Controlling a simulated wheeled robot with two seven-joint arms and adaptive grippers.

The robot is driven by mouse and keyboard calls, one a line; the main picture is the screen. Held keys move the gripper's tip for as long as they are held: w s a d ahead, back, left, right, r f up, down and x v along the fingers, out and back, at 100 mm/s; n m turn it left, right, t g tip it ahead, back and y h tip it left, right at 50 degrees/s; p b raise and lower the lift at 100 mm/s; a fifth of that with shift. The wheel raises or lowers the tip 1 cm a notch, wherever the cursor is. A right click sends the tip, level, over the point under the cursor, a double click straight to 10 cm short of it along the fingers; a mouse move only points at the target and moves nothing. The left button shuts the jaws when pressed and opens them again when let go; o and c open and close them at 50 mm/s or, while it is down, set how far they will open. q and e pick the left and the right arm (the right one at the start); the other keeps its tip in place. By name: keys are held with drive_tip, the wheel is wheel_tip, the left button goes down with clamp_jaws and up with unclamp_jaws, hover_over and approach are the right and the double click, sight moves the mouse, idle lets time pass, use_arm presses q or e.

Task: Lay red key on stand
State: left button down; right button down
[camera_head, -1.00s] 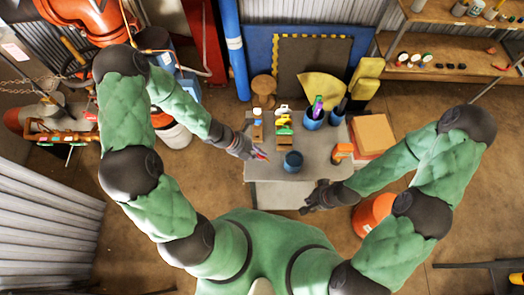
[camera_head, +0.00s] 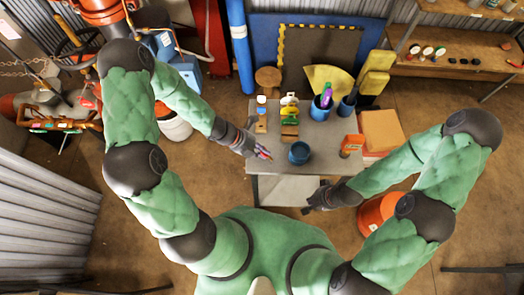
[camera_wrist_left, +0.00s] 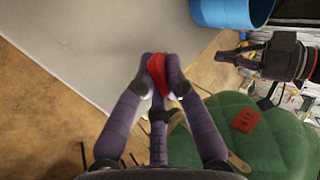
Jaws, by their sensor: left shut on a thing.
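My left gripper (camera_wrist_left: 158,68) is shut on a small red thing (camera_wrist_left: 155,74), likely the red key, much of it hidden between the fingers. In the head view the left gripper (camera_head: 262,152) is over the left edge of the grey table (camera_head: 275,185), left of a blue cup (camera_head: 299,153). Small wooden blocks (camera_head: 290,132) with coloured pieces stand behind the cup; I cannot tell which is the stand. My right gripper (camera_head: 314,200) is at the table's front right; its fingers (camera_wrist_left: 238,52) look apart and empty in the left wrist view.
Blue pots (camera_head: 320,110) with a purple-and-green item stand at the back right of the table. An orange tool (camera_head: 351,145) lies at the right edge. A brown box (camera_head: 382,130) is beside the table. The table's front is clear.

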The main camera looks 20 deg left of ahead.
use_arm(q)
drive_tip(key=c, duration=1.2)
unclamp_jaws()
drive_tip(key=p+v, duration=0.7)
drive_tip(key=p, duration=0.1)
idle(0.6)
